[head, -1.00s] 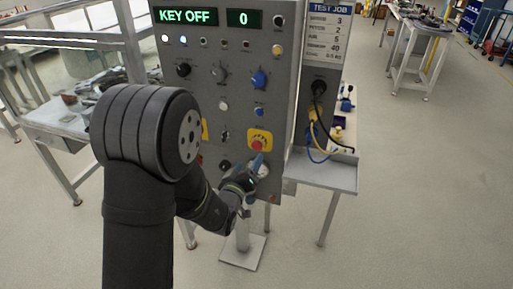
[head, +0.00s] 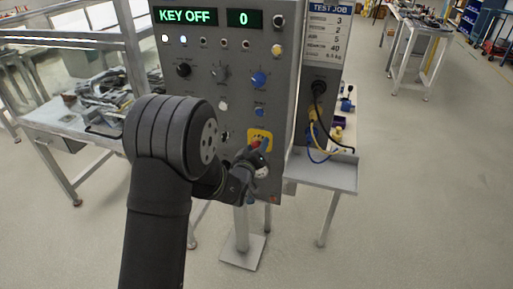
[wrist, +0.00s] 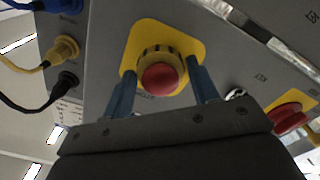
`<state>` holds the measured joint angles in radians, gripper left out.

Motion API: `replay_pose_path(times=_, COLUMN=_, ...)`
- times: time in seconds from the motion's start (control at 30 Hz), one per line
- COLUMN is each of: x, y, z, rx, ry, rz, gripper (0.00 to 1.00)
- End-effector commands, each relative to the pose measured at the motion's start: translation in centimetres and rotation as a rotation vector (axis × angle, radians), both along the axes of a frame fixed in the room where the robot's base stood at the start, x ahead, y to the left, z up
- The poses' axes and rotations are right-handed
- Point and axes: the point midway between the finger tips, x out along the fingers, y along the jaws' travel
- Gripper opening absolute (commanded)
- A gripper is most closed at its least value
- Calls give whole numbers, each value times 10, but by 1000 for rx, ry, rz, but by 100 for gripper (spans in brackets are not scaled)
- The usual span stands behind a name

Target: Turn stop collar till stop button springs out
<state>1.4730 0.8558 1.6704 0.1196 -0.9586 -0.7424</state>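The red stop button (wrist: 160,79) sits in a yellow ribbed stop collar (wrist: 151,57) on a yellow plate (wrist: 188,34) of the grey panel. In the head view the yellow plate (head: 268,134) shows, while my gripper partly covers the button. My gripper (wrist: 161,70) is open, with one blue finger on each side of the button and collar. The fingertips are close to the collar's sides; I cannot tell whether they touch it. In the head view my gripper (head: 262,147) is at the panel's lower right part.
The panel (head: 208,110) carries several knobs, lamps and a display (head: 186,16) reading KEY OFF. Another red knob (wrist: 290,115) stands out at the right of the wrist view. Plugged cables (head: 318,130) hang right of the panel above a grey shelf (head: 325,172).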

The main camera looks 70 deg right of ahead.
Motion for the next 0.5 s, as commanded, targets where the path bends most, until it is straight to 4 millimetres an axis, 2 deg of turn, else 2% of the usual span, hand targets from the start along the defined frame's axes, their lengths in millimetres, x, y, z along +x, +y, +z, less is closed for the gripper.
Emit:
replay_pose_path(times=0.03, x=0, y=0, z=0, rx=0, ry=0, rz=0, gripper=44)
replay_pose_path(times=0.13, x=0, y=0, z=0, rx=0, ry=0, rz=0, gripper=25)
replay_pose_path(times=0.5, x=0, y=0, z=0, rx=0, ry=-56, rz=0, gripper=25)
